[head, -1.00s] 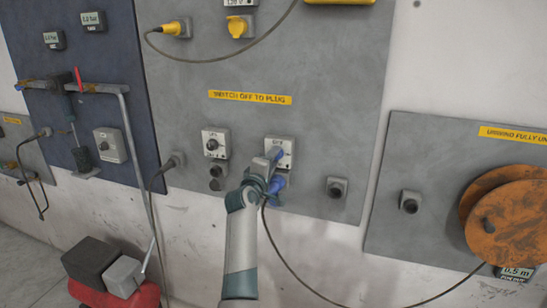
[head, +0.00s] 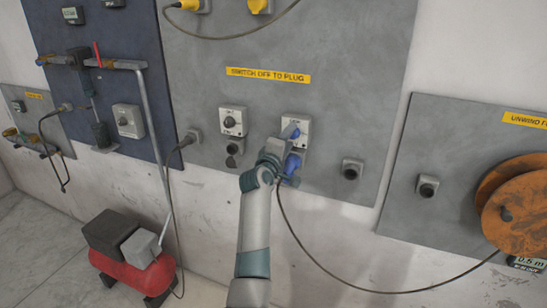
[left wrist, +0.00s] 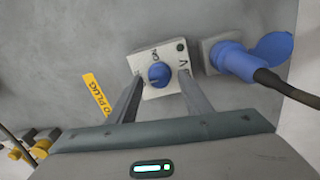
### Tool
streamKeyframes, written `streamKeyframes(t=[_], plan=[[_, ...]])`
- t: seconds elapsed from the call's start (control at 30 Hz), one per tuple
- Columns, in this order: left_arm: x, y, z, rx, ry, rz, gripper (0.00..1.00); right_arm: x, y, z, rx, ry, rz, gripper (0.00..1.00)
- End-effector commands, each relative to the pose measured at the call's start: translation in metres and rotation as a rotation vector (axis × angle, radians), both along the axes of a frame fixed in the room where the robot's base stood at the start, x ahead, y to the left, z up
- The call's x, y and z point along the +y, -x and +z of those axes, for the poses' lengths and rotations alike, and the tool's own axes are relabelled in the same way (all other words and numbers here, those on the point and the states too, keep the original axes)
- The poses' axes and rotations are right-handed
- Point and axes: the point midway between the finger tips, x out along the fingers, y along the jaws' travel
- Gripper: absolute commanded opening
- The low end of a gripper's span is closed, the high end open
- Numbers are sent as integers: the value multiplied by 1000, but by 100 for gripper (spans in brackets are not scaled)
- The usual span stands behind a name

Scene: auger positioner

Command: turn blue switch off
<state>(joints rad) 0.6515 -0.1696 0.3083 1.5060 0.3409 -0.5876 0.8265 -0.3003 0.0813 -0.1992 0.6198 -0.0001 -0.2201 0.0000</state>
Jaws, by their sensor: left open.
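The blue switch (head: 296,133) is a round blue knob on a white box on the grey wall panel. In the left wrist view the knob (left wrist: 159,74) sits on its box (left wrist: 150,58) between my fingers, with an "ON" mark beside it. My left gripper (head: 289,133) is at the switch and partly covers it in the head view. In the left wrist view the gripper (left wrist: 161,82) is open, one finger on each side of the knob. I cannot tell whether the fingers touch it. My right gripper is not in view.
A blue plug (left wrist: 235,60) with a black cable sits in a socket beside the switch, close to the gripper. A similar box with a dark knob (head: 233,122) is to the left. A yellow label (head: 268,75) is above. An orange reel (head: 515,210) stands right.

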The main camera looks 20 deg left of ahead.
Motion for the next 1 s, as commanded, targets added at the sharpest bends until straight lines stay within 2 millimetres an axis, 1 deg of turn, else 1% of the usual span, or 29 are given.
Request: streamKeyframes(t=[0.03, 0.27, 0.5, 0.8, 1.0], plan=[[0, 5, 2, 2, 0, 0, 45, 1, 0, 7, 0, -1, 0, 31], [1, 36, 2, 2, 0, -1, 45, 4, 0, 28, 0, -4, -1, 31], [3, 76, 2, 1, -1, 0, 45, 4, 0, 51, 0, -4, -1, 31], [5, 127, -1, 1, -1, 1, 45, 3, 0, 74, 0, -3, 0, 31], [5, 151, -3, 0, 0, 0, 45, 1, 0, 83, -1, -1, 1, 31]])
